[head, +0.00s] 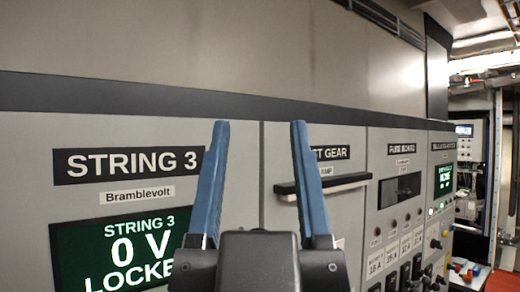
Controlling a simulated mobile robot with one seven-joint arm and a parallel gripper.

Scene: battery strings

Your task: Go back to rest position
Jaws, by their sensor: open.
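The rest of my arm is below the picture.
A green screen (120,255) at lower left reads String 3, 0 V, with a partly covered word "LOCKE…". A dark ledge (335,184) juts from the middle panel, right of my gripper. The fuse board (400,190) has several switches below. An aisle opens at far right.

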